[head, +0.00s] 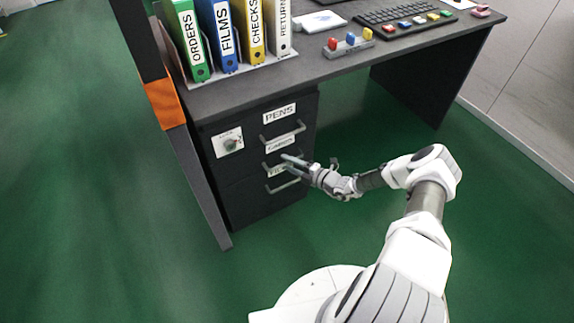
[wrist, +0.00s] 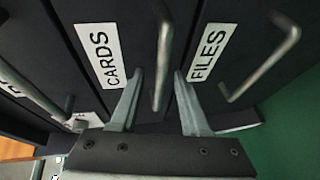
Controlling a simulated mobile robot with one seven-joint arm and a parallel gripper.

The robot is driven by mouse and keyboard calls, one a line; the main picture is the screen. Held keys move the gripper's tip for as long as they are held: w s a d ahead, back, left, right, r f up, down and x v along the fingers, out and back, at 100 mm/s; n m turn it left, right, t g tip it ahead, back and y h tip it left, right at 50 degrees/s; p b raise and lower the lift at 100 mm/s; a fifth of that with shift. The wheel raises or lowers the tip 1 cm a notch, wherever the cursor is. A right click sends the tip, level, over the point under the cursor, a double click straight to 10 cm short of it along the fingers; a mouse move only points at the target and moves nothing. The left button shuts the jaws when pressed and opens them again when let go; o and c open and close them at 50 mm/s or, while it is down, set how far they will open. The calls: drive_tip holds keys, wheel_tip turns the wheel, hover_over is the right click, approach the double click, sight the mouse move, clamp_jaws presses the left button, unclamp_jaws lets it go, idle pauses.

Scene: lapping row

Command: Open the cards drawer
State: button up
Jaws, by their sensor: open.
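The cards drawer (head: 250,166) is the middle one in the dark cabinet under the desk, and it looks shut. Its CARDS label (wrist: 100,55) and bar handle (wrist: 164,60) show in the wrist view. My gripper (head: 286,161) is at this handle in the head view and partly hides it. In the wrist view my gripper (wrist: 158,74) is open, with one finger on each side of the handle and visible gaps between. I cannot tell how deep the bar sits between the fingers.
The pens drawer (head: 245,124) is above and the files drawer (head: 248,202) below; the FILES handle (wrist: 265,62) is close to one finger. A lock plate with a knob (head: 228,142) is left of the handles. The desk top (head: 290,74) overhangs. Green floor (head: 370,240) is clear to the right.

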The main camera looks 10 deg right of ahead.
drive_tip(key=shift+w+a+f, duration=0.1)
drive_tip(key=shift+w+a, duration=0.25)
drive_tip(key=shift+w, duration=0.05)
clamp_jaws()
idle(1.3)
